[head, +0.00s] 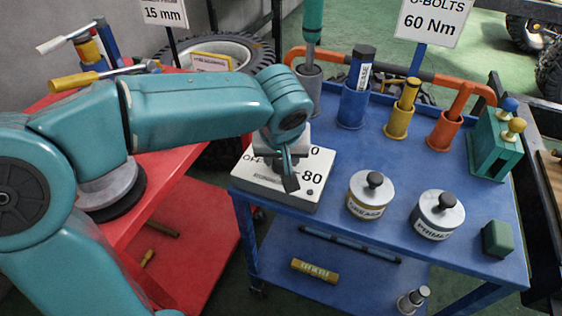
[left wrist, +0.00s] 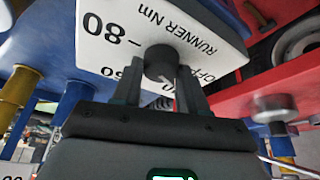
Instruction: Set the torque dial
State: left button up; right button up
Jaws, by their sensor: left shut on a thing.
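The torque box (head: 263,193) is a white-topped unit at the left front of the blue cart, with OFF and 80 readable on its face. My left gripper (head: 289,178) reaches down onto it. In the left wrist view, the round dark dial (left wrist: 158,62) sits between the fingertips of my left gripper (left wrist: 160,85), which are shut on it. The box face (left wrist: 215,20) shows 80, OFF, RUNNER Nm and a partly covered 60. Which mark the dial points at cannot be told. A sign (head: 432,25) reads U-BOLTS 60 Nm. My right gripper is not in view.
The blue cart (head: 345,225) holds GREASE (head: 369,196) and PRIMER (head: 438,214) tins, a green block (head: 497,239), and a blue holder (head: 352,100), yellow holder (head: 399,118) and orange holder (head: 446,128) at the back. A red cart (head: 190,235) stands left.

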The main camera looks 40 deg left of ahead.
pick_arm(q)
jog(key=n, duration=0.2)
jog(key=n+g+y+b, duration=0.1)
jog(key=n, duration=0.1)
jog(key=shift+d+f+n, duration=0.15)
jog(key=shift+n, duration=0.25)
jog(key=shift+g, duration=0.3)
jog(key=o, duration=1)
jog(key=shift+r, duration=0.25)
jog(key=p+v, duration=0.4)
jog(key=v, duration=1.2)
jog(key=shift+d, duration=0.2)
